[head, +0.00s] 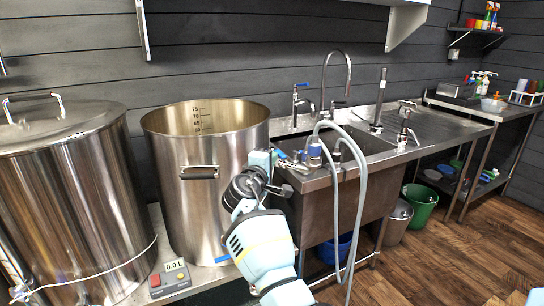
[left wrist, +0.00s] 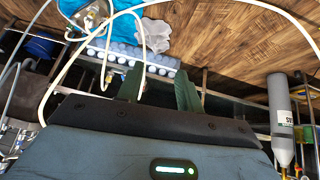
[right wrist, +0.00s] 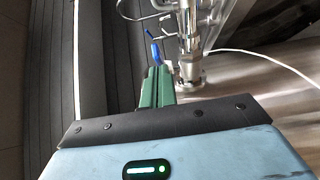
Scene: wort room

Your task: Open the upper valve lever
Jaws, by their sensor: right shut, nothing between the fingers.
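My right gripper (head: 276,156) is in front of the sink, just right of the open steel kettle (head: 165,135). In the right wrist view its green fingers (right wrist: 158,84) are together with nothing between them. A blue lever (right wrist: 153,48) is just beyond the fingertips, beside a steel valve fitting (right wrist: 188,48); I cannot tell whether the fingers touch it. In the head view a valve with a blue part (head: 314,153) is near the gripper, with hoses by it. My left gripper (left wrist: 160,88) shows only in the left wrist view, its fingers apart and empty.
A lidded kettle (head: 62,165) stands at the left. A control box (head: 169,279) is at the kettle stand's front. Grey hoses (head: 361,200) hang before the sink (head: 330,205). A green bucket (head: 420,204) is under the counter. The floor (head: 450,260) at front right is clear.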

